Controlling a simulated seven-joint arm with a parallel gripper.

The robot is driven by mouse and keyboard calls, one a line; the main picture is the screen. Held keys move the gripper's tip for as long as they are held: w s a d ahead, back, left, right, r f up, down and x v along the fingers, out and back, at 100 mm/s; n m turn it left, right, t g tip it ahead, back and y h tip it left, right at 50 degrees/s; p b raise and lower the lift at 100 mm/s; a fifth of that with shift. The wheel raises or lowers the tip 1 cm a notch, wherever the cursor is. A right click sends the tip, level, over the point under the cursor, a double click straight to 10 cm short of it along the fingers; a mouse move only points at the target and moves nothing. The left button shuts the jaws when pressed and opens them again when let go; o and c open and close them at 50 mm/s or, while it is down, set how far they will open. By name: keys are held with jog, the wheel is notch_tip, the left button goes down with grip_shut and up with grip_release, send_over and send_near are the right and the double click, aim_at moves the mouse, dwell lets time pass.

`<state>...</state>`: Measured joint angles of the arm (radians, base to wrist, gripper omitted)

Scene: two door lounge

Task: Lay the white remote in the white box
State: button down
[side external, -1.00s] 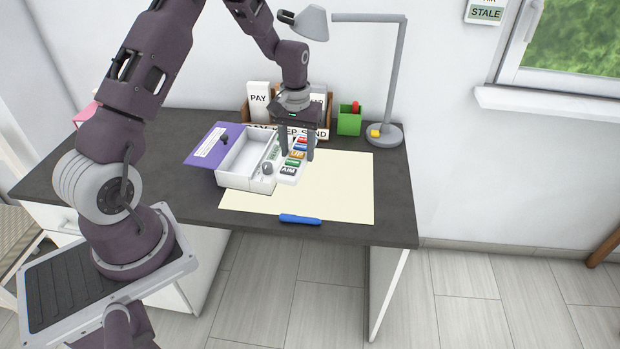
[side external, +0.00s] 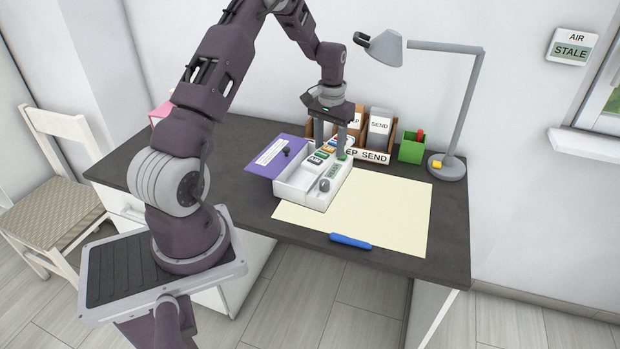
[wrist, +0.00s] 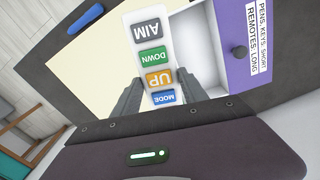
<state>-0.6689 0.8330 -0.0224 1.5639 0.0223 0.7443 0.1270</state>
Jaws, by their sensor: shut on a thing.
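The white remote (wrist: 152,82), with coloured AIM, DOWN, UP and MODE buttons, is between the fingers of my gripper (wrist: 155,92). In the side view my gripper (side external: 336,142) is shut on the remote (side external: 321,156) by its MODE end, and the AIM end points towards the front of the desk. The remote appears over the white box (side external: 302,195); its exact height above the box is unclear. The wrist view shows an empty compartment of the box (wrist: 197,45) just right of the remote, which hides the rest.
A purple panel (side external: 270,160) with a dark knob lies left of the box; its label reads pens, keys short, remotes long. Behind stand a brown organiser (side external: 362,137), a green cup (side external: 411,151) and a lamp (side external: 446,168). A cream mat (side external: 390,210) and blue pen (side external: 350,241) lie in front.

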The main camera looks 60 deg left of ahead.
jog(key=n, duration=0.2)
send_over(307, 176)
notch_tip(307, 176, down, 2)
jog(key=f, duration=0.1)
notch_tip(307, 176, down, 10)
jog(key=shift+r, duration=0.25)
jog(key=c, duration=0.9)
grip_release()
jog(key=shift+f, duration=0.15)
notch_tip(307, 176, up, 12)
jog(key=s+d+r+m+t+y, duration=0.1)
jog(key=d+r+m+t, duration=0.15)
jog(key=d+r, duration=1.75)
jog(key=s+d+r+m+t, duration=0.25)
jog(key=s+d+r, duration=0.25)
jog(key=s+d, duration=0.6)
jog(key=s+d+f+m+h, duration=0.1)
jog(key=s+d+m, duration=0.1)
jog(key=s+d, duration=0.4)
jog(key=s, duration=0.3)
jog(key=shift+s+f+m+t, duration=0.15)
jog(key=shift+m+t, duration=0.15)
jog(key=shift+m, duration=0.1)
